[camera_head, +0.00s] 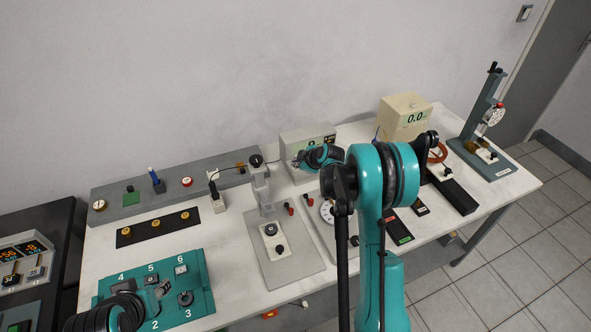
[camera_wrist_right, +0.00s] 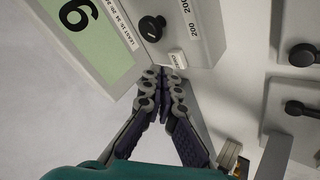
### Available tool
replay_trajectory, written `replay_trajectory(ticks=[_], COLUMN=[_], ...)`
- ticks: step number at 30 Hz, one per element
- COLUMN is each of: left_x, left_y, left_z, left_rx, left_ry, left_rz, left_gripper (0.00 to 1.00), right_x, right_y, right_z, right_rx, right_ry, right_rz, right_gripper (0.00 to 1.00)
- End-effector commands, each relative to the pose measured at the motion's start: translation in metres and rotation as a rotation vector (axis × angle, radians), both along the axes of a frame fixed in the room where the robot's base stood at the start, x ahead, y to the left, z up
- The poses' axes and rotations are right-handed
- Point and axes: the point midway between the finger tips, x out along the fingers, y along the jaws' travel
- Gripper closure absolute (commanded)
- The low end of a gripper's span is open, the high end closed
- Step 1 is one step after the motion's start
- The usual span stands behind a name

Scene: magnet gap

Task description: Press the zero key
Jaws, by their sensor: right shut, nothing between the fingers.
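The meter box (camera_head: 298,141) stands at the back middle of the bench, its display partly visible above my right gripper (camera_head: 308,157). In the right wrist view, the meter's pale green display (camera_wrist_right: 88,32) shows a large digit, with a black knob (camera_wrist_right: 151,27) beside it. A small white label (camera_wrist_right: 179,59), apparently reading ZERO, sits just past the fingertips. My right gripper (camera_wrist_right: 167,73) is shut and empty, its tips at the panel near this label. The key itself is hidden behind the tips, and I cannot tell whether they touch it. My left gripper (camera_head: 157,287) is over the teal numbered panel.
A teal panel (camera_head: 196,298) with numbered parts lies front left. A grey plate (camera_head: 290,262) with a probe stand is in the middle. A beige box (camera_head: 404,112) reading 0.0 and a dial gauge stand (camera_head: 478,118) are at the right.

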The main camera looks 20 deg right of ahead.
Motion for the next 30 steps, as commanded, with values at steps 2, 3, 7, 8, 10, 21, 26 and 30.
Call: replay_trajectory(ticks=[2,3,7,8,10,21,26,30], left_x=[0.000,0.000,0.000,0.000,0.000,0.000,0.000,0.000], left_y=[0.000,0.000,0.000,0.000,0.000,0.000,0.000,0.000], left_z=[-0.004,-0.006,-0.009,-0.009,-0.009,-0.010,-0.012,-0.013], left_rx=[0.000,0.000,0.000,0.000,0.000,0.000,0.000,0.000], left_ry=[0.000,0.000,0.000,0.000,0.000,0.000,0.000,0.000], left_rz=[0.000,0.000,0.000,0.000,0.000,0.000,0.000,0.000], left_gripper=[0.59,0.59,0.59,0.59,0.59,0.59,0.59,0.59], right_x=[0.000,0.000,0.000,0.000,0.000,0.000,0.000,0.000], right_y=[0.000,0.000,0.000,0.000,0.000,0.000,0.000,0.000], right_z=[-0.004,-0.005,-0.008,-0.008,-0.008,-0.009,-0.011,-0.013], right_rx=[0.000,0.000,0.000,0.000,0.000,0.000,0.000,0.000], right_ry=[0.000,0.000,0.000,0.000,0.000,0.000,0.000,0.000], right_rz=[0.000,0.000,0.000,0.000,0.000,0.000,0.000,0.000], right_gripper=[1.00,1.00,1.00,1.00,1.00,1.00,1.00,1.00])
